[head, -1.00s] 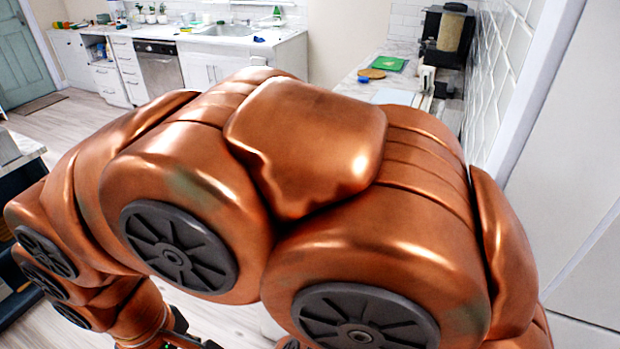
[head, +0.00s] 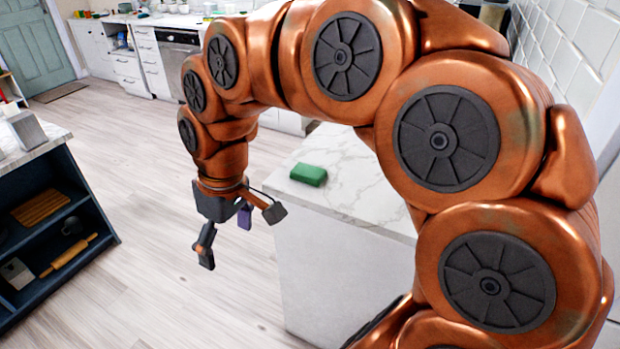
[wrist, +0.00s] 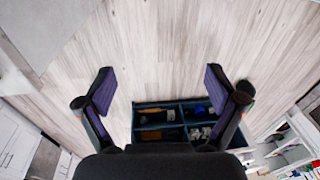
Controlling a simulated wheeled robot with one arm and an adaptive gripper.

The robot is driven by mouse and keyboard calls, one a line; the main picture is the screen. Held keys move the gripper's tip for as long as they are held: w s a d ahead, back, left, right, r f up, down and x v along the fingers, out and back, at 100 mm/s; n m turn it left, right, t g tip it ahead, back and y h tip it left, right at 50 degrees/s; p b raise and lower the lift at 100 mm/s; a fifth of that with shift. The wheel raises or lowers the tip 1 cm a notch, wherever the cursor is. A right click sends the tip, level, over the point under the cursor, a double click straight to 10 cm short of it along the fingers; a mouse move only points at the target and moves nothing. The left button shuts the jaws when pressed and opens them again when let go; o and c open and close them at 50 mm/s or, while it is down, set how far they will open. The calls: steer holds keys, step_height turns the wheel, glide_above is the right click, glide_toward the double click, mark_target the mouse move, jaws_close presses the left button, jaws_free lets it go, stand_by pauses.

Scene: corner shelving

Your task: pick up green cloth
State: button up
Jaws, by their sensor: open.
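A small green block-like thing (head: 308,175), which may be the folded green cloth, lies on the white marble counter (head: 345,190) near its left corner in the head view. My gripper (head: 240,236) hangs over the floor just left of the counter, apart from the green thing. Its two fingers are spread wide with nothing between them. In the wrist view my gripper (wrist: 160,90) is open over bare floor, and no green cloth shows there.
A dark blue shelf unit (head: 82,200) with a rolling pin (head: 68,256) and a wooden board (head: 40,207) stands at the left. The wooden floor (head: 170,290) between it and the counter is clear. A tiled wall (head: 570,50) closes the right side.

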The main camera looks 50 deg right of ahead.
steer(key=w+d+r+t+b, duration=0.1)
steer(key=w+d+t+b, duration=0.1)
steer(key=w+d, duration=0.6)
steer(key=t+b, duration=0.2)
steer(key=b, duration=0.1)
glide_toward(310, 171)
steer(key=shift+w+a+f, duration=0.6)
steer(key=shift+w+f, duration=0.1)
steer(key=shift+w, duration=0.1)
steer(key=shift+s+d+p+x, duration=0.15)
steer(key=shift+p+x, duration=0.15)
steer(key=shift+x, duration=0.95)
steer(key=shift+d+p+x, duration=0.15)
steer(key=shift+p+x, duration=0.2)
steer(key=shift+x, duration=0.95)
steer(key=shift+s+d+p+x, duration=0.15)
steer(key=shift+p+x, duration=0.15)
steer(key=shift+x, duration=0.95)
steer(key=shift+f, duration=0.15)
steer(key=shift+f+b, duration=0.25)
steer(key=shift+b, duration=0.25)
steer(key=shift+c, duration=0.3)
steer(key=c, duration=1.3)
